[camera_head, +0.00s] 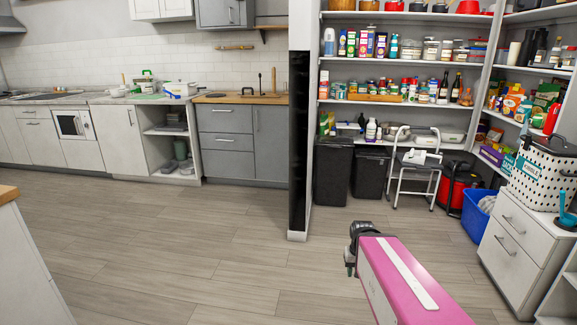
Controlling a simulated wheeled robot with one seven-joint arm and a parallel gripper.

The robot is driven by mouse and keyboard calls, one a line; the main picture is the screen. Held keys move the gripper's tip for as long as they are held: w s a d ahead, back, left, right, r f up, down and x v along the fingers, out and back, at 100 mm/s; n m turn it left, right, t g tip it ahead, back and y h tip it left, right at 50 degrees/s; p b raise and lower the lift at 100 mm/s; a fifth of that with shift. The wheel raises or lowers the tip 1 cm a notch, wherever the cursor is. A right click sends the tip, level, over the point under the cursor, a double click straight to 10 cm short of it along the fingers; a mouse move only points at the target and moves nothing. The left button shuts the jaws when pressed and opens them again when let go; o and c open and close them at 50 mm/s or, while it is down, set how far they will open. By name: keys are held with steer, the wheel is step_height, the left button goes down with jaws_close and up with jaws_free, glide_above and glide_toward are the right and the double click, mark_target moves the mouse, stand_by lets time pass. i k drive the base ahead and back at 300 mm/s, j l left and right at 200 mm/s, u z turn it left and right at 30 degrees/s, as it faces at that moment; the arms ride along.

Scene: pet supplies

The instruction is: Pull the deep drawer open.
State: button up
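Two sets of drawers show, and I cannot tell which one holds the deep drawer. A white drawer unit (532,272) stands at the right edge, with a shallower upper drawer (518,226) and a taller lower drawer (507,263), each with a bar handle. Grey drawers (226,143) with bar handles sit under the wooden counter at the back. All these drawers look shut. My gripper (350,266), dark and small at the end of my pink arm, is over open floor, left of the white unit and apart from it. Its fingers are too small to read.
A spotted basket (537,180) stands on the white unit. A blue tub (480,214), a step stool (416,170) and dark bins (333,172) stand near the pantry shelves. A dark-edged wall end (299,140) divides the rooms. The wood floor (190,250) is clear.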

mark_target(237, 118)
steer(key=i+j+u, duration=0.15)
steer(key=i+u, duration=0.25)
steer(key=i, duration=0.2)
steer(key=i+u, duration=0.45)
steer(key=i, duration=0.15)
steer(key=i+l+u, duration=0.4)
steer(key=i, duration=0.2)
steer(key=i+j, duration=0.05)
steer(key=j, duration=0.05)
